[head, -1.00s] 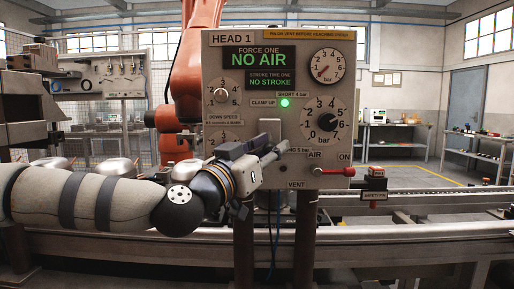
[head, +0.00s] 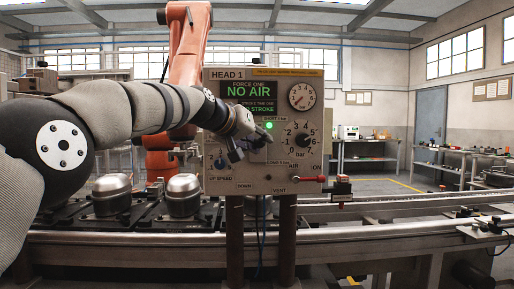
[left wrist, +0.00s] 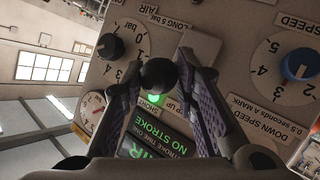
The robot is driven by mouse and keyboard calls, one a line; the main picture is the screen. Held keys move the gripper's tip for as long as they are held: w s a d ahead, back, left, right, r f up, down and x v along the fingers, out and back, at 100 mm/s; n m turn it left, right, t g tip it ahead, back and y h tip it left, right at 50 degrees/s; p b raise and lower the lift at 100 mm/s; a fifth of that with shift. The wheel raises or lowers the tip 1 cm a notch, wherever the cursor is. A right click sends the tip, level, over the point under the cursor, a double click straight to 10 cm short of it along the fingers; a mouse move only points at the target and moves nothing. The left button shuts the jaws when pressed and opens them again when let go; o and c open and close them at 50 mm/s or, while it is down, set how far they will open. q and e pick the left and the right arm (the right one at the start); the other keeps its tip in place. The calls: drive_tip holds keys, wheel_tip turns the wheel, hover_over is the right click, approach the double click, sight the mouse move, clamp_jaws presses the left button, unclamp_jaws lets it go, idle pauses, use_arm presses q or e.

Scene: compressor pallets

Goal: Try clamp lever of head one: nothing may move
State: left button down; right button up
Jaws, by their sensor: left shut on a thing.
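The HEAD 1 panel (head: 226,183) stands upright on two posts in the middle of the head view. The lever's shaft is hidden behind the knob. The green lamp (head: 269,126) is lit. The display (head: 248,92) reads NO AIR and NO STROKE. The gauge (head: 302,96) has its needle at the lower left. My right gripper is not in view.
The red air handle (head: 308,179) lies level at the panel's lower right. The pressure dial (head: 302,141) is close right of my gripper. Domed metal compressors (head: 183,195) stand on the line at left. An orange robot arm (head: 188,50) rises behind the panel.

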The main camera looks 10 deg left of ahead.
use_arm(q)
drive_tip(key=shift+w+d+g, duration=0.15)
drive_tip(key=shift+d+g, duration=0.05)
drive_tip(key=shift+g, duration=0.1)
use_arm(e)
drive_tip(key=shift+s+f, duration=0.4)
use_arm(q)
drive_tip(key=shift+r, duration=0.15)
drive_tip(key=c, duration=1.3)
unclamp_jaws()
drive_tip(key=shift+d, duration=0.1)
drive_tip(key=shift+w+d+f, duration=0.1)
drive_tip(key=shift+w+f, duration=0.1)
drive_tip(key=shift+w, duration=0.05)
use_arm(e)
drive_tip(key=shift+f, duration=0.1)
use_arm(q)
drive_tip(key=shift+r, duration=0.1)
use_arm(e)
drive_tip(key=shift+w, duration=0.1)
